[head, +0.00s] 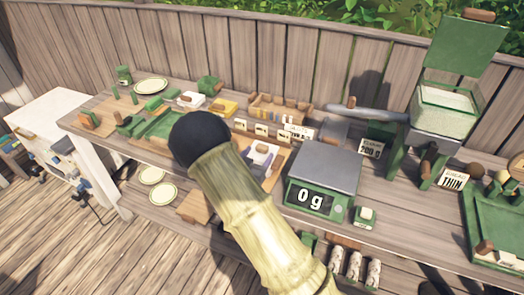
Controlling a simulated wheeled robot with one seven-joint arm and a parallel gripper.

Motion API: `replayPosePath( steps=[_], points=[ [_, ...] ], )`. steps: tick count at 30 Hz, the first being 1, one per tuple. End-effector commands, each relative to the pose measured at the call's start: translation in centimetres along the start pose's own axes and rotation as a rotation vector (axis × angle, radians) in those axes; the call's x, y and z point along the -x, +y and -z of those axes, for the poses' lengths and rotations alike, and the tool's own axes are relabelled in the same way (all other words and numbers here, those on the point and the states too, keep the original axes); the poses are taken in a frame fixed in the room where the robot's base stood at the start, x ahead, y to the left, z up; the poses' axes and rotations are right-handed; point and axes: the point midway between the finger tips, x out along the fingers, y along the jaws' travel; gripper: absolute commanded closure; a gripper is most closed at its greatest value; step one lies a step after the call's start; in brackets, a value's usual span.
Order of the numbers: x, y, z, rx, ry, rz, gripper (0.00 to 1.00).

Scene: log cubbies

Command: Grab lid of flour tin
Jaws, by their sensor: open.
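A green square tin (446,106) with glass-like sides stands at the upper right on a raised green stand. It is filled with a white, flour-like substance. I cannot read any name on it. Its green lid (466,48) stands tilted up above the tin's back edge, with a brown wooden handle (479,15) on its top edge. My jointed, bamboo-like arm crosses the middle of the view and ends in a black ball, well left of the tin. My gripper does not show.
A green scale (319,179) reading 0 g stands mid-bench. A grey bar (370,113) reaches left from the tin's stand. A card reading THIN (453,178) and a green tray (497,240) are at the right. Small items crowd the bench's left; a plank fence (260,50) stands behind.

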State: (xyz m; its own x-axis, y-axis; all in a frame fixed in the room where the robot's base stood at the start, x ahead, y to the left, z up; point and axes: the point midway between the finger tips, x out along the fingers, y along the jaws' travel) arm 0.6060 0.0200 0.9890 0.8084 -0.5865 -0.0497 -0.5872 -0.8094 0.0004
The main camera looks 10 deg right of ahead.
Motion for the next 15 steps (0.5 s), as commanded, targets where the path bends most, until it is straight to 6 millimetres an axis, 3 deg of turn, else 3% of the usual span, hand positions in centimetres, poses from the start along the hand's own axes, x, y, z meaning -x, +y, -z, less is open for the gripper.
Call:
replayPosePath(
  steps=[8, 15],
  points=[
    [-0.6, 0.0, 0.1, 0.001, 0.000, -0.002, 0.36],
    [-4.0, -0.5, 0.1, 0.000, 0.000, -0.003, 0.36]
  ],
)
